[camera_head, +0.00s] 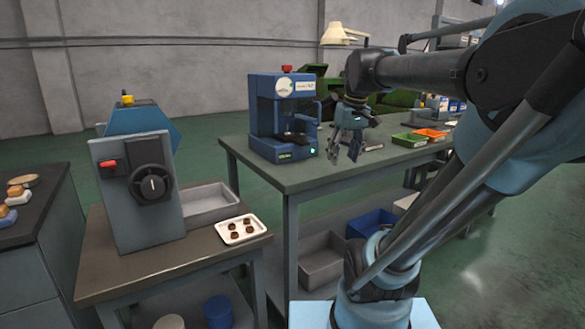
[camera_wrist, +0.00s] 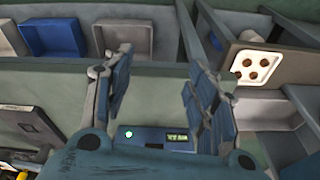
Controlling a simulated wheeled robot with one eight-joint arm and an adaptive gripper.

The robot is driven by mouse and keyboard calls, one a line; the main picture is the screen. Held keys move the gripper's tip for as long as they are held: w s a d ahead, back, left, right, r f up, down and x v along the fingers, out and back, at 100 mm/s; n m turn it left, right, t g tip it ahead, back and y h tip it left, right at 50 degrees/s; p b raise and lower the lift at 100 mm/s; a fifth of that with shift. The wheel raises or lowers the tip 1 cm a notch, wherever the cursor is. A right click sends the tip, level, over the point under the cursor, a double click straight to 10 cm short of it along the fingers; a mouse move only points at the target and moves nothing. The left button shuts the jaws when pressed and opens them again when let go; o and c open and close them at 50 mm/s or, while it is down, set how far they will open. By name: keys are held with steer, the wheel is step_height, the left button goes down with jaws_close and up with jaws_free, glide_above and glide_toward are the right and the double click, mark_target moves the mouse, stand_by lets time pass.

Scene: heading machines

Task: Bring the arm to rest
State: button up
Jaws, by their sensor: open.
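My arm reaches in from the right side of the head view. My gripper (camera_head: 345,150) hangs above the grey-green table (camera_head: 330,172), to the right of the blue machine (camera_head: 283,115). In the wrist view my gripper (camera_wrist: 158,75) has its two fingers spread apart with nothing between them. Below and between the fingers, the front of the blue machine (camera_wrist: 150,136) shows with a green light and a small display. Whether the fingers touch anything is not clear, but a gap seems to lie below them.
A grey machine with a black knob (camera_head: 150,190) stands on a lower table at left. Beside it are a white tray with several brown pieces (camera_head: 241,229) and a grey bin (camera_head: 208,204). Green and orange trays (camera_head: 410,140) lie at the table's far right. Bins sit underneath.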

steer(key=s+d+f+m, duration=0.1)
steer(key=s+f, duration=0.3)
steer(key=f, duration=0.3)
steer(key=s+d+f+m, duration=0.1)
steer(key=s+f, duration=0.3)
steer(key=f, duration=0.3)
steer(key=s+d+f+m+h, duration=0.1)
steer(key=s+f+m, duration=0.1)
steer(key=s+f, duration=0.3)
step_height(320, 180, down, 3)
steer(key=shift+d, duration=0.3)
steer(key=shift+w+f, duration=0.2)
steer(key=shift+w, duration=0.2)
